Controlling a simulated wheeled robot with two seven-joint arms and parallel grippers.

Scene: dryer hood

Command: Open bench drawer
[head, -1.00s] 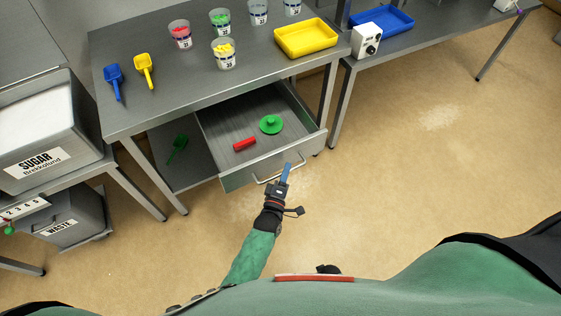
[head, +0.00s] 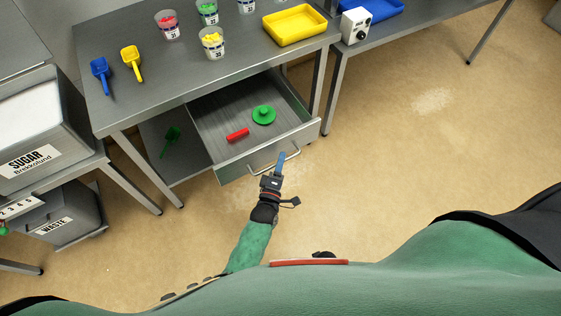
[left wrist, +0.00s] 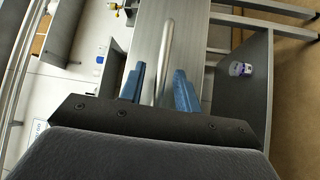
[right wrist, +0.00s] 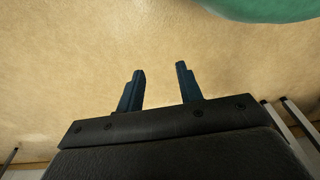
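The bench drawer (head: 262,147) is pulled out from under the steel bench, so its inside shows in the head view. A red cylinder (head: 237,135) and a green lid-like disc with a knob (head: 263,115) lie in it. Its bar handle (left wrist: 165,55) runs along the front. My left gripper (head: 280,160) is at the handle; in the left wrist view its blue fingers (left wrist: 160,80) are apart, with the bar showing between them. I cannot see contact. My right gripper (right wrist: 160,75) is open and empty above the floor, out of the head view.
On the bench top (head: 180,70) are a blue scoop (head: 101,75), a yellow scoop (head: 132,63), several cups and a yellow tray (head: 295,24). A green scoop (head: 171,140) lies on the lower shelf. Sugar (head: 40,130) and waste bins stand left. Floor to the right is clear.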

